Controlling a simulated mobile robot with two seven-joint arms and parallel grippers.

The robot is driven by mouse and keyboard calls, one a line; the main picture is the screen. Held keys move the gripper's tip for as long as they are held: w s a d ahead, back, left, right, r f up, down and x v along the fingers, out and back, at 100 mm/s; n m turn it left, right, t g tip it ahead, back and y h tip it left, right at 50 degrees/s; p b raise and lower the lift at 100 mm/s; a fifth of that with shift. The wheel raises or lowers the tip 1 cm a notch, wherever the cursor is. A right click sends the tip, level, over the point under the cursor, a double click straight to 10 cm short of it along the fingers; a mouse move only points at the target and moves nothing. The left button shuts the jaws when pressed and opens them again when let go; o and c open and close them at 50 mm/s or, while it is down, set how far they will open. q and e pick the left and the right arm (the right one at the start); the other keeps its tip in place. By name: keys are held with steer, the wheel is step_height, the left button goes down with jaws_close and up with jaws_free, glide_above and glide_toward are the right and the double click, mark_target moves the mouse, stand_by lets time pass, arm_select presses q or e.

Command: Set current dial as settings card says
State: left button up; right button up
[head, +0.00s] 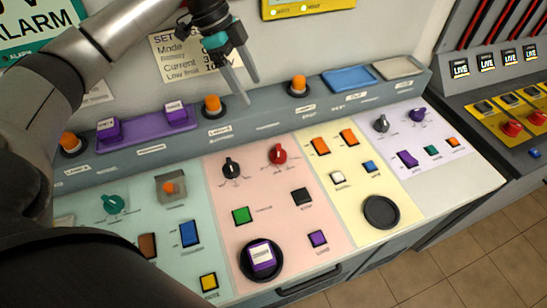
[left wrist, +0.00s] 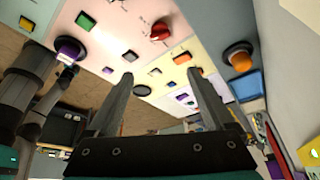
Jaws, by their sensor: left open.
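The settings card (head: 178,66) is on the wall behind the console, partly hidden by my left gripper. A black dial (head: 231,168) and a red dial (head: 278,154) sit on the pink panel; the red dial also shows in the left wrist view (left wrist: 160,31). Other dials are teal (head: 112,203), grey (head: 381,124) and purple (head: 417,114). I cannot read which is the current dial. My left gripper (head: 249,92) is open and empty above the console's back ledge, apart from the dials.
Orange knobs (head: 212,105) (head: 298,85) and purple blocks (head: 174,115) stand on the back ledge. A blue tray (head: 348,79) is at the back right. My left arm covers the left side.

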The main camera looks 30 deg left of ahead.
mark_target(276, 152)
arm_select(q)
steer(key=b+x, duration=0.2)
steer(key=x, duration=0.5)
steer(key=a+b+x, duration=0.1)
steer(key=b+x, duration=0.1)
steer(key=x, duration=0.5)
steer(key=a+f+b+x, duration=0.1)
steer(key=b+x, duration=0.2)
steer(key=x, duration=0.4)
steer(key=shift+s+a, duration=0.1)
steer(key=shift+s, duration=0.2)
arm_select(e)
step_height(276, 152, down, 8)
steer(key=w, duration=0.1)
steer(key=shift+w+a+f, duration=0.2)
steer(key=shift+a+f, duration=0.05)
arm_select(q)
steer(key=shift+c, duration=0.2)
